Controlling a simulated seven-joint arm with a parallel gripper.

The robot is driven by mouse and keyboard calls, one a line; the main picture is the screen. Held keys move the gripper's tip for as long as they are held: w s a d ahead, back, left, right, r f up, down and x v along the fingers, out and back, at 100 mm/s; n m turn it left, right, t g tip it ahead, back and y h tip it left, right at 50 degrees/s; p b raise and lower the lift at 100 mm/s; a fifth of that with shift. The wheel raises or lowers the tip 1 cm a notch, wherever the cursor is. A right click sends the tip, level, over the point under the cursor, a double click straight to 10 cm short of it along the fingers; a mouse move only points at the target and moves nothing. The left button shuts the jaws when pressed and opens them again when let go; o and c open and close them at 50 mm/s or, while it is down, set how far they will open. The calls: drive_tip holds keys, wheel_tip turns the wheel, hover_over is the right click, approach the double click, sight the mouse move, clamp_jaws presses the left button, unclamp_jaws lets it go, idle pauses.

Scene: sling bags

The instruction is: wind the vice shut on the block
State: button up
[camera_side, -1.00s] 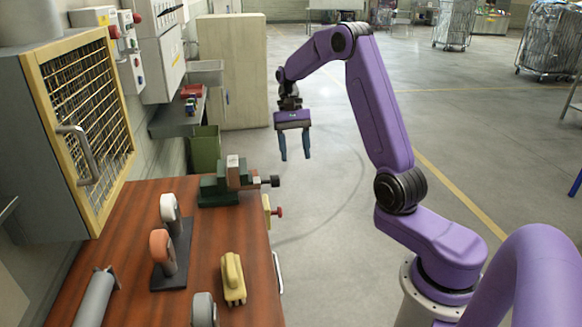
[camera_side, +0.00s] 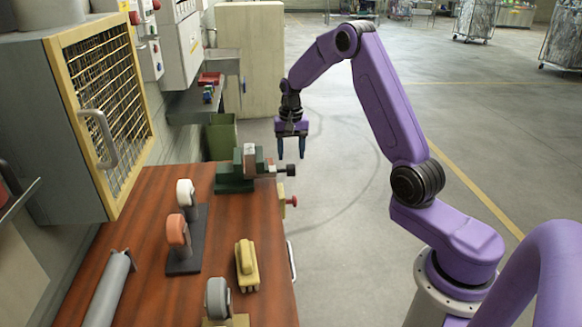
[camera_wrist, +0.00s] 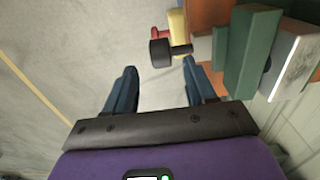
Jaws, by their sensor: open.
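The green vice (camera_side: 236,181) stands at the far right corner of the wooden bench. The block (camera_side: 249,152), brown with a pale face, sits between its jaws; it also shows in the wrist view (camera_wrist: 292,68) beyond a green jaw (camera_wrist: 252,52). The vice's dark screw knob (camera_side: 291,170) sticks out to the right past the bench edge. My gripper (camera_side: 291,152) is open and empty, fingers pointing down, close by the knob. In the wrist view the knob (camera_wrist: 160,53) appears between and just past my blue fingertips (camera_wrist: 159,69). I see no contact.
A red knob on a yellow mount (camera_side: 288,202) is at the bench edge below the vice. Wheel casters (camera_side: 178,231), a yellow item (camera_side: 246,265) and a grey cylinder (camera_side: 108,291) lie on the bench (camera_side: 140,200). A mesh-door cabinet (camera_side: 103,110) stands left.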

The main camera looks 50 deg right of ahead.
sight(291, 166)
wheel_tip(291, 166, down, 6)
drive_tip(key=shift+r, duration=0.1)
idle(0.4)
drive_tip(key=c, duration=1)
drive_tip(key=shift+o, duration=0.2)
drive_tip(key=g+y, duration=0.3)
drive_tip(key=shift+w+d, duration=0.25)
drive_tip(key=shift+d+g+y, duration=0.1)
drive_tip(key=shift+g+y, duration=1)
drive_tip(key=shift+w, duration=0.1)
